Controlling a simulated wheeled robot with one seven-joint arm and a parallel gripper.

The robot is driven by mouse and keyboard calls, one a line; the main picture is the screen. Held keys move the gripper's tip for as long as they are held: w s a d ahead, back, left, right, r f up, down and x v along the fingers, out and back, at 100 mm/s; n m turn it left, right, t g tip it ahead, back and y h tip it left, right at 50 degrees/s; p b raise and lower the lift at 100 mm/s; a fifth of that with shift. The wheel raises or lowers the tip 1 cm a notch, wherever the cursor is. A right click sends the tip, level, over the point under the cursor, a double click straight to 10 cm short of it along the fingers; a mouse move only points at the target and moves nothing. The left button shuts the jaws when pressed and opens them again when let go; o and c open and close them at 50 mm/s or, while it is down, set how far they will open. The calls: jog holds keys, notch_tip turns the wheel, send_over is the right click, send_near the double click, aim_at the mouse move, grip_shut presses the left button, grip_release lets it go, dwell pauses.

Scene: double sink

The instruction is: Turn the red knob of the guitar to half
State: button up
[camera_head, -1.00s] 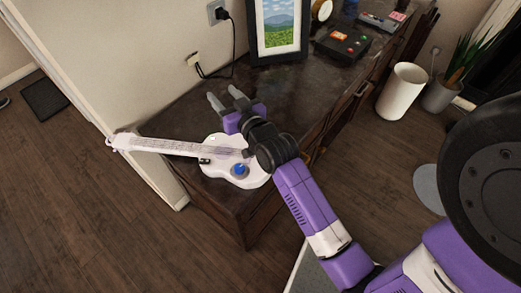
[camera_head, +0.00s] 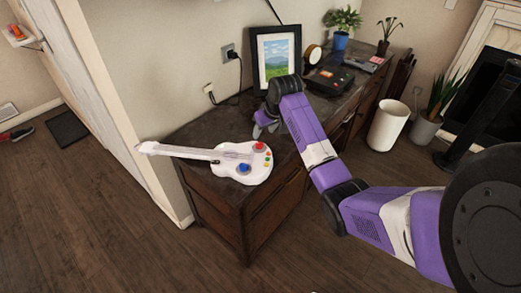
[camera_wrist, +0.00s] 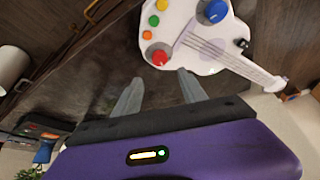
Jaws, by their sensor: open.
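A white toy guitar (camera_head: 257,175) lies on the near end of the dark cabinet top, its neck pointing left in the head view. Its red knob (camera_head: 259,147) is on the body's far right side, beyond the blue knob (camera_head: 244,168). In the wrist view the red knob (camera_wrist: 159,56) sits just ahead of my open, empty fingers (camera_wrist: 161,82). The guitar body (camera_wrist: 203,62) and blue knob (camera_wrist: 213,11) show there too. In the head view my gripper (camera_head: 262,124) is behind the guitar, apart from the red knob and partly hidden by my arm.
Small yellow, orange and green buttons sit near the red knob. A framed picture (camera_head: 276,56), a black box with buttons (camera_head: 331,80) and plants stand farther along the dark cabinet (camera_head: 205,132). A white bin (camera_head: 389,125) stands on the floor to the right.

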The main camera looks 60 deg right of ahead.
aim_at(260, 144)
jog(key=shift+s+a+x, duration=0.15)
jog(key=shift+x, duration=1.8)
jog(key=shift+s+a+x, duration=0.1)
jog(key=shift+a+x, duration=0.05)
jog(key=shift+x, duration=1.8)
jog(key=shift+f, duration=0.2)
jog(key=shift+c, duration=0.4)
grip_shut()
